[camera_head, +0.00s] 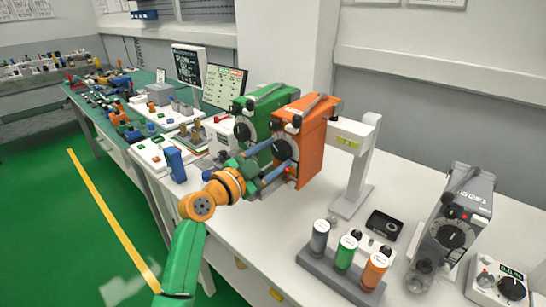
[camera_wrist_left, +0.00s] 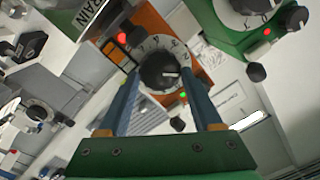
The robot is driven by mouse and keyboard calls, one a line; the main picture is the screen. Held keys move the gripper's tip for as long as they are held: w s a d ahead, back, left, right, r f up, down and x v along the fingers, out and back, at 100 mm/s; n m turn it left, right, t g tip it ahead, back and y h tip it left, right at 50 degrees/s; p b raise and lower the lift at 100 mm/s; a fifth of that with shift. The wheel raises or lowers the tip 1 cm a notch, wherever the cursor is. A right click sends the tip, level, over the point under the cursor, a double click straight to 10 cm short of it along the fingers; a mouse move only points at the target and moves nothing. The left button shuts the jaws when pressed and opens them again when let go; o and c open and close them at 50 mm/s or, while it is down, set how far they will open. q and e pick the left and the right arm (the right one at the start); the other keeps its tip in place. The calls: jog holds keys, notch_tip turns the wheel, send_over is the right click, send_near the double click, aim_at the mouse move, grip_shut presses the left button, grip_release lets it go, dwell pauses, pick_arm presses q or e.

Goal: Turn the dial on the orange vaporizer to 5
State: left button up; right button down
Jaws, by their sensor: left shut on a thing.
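The orange vaporizer (camera_head: 314,150) is mounted upright beside the green vaporizer (camera_head: 252,104) on the white bench. In the left wrist view its black dial (camera_wrist_left: 160,70) has a white numbered ring and a white pointer mark; I cannot read the setting surely. My left gripper (camera_head: 273,160) reaches the front of the orange vaporizer from the left. Its two blue fingers are shut on the black dial, one on each side, as the left wrist view shows. In the head view the fingers partly hide the dial. My right gripper is not in view.
The green vaporizer stands close on the left of the gripper. A white stand (camera_head: 355,170) rises just to the right. A rack of coloured bottles (camera_head: 335,274) and a grey vaporizer (camera_head: 447,235) sit further right. The bench front between has free room.

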pick_arm(q)
jog(key=shift+r+n, duration=0.1)
jog(key=shift+n, duration=2.3)
jog(key=o, duration=1.3)
jog(key=shift+w, duration=0.1)
jog(key=shift+o, duration=0.4)
jog(key=shift+w, duration=0.1)
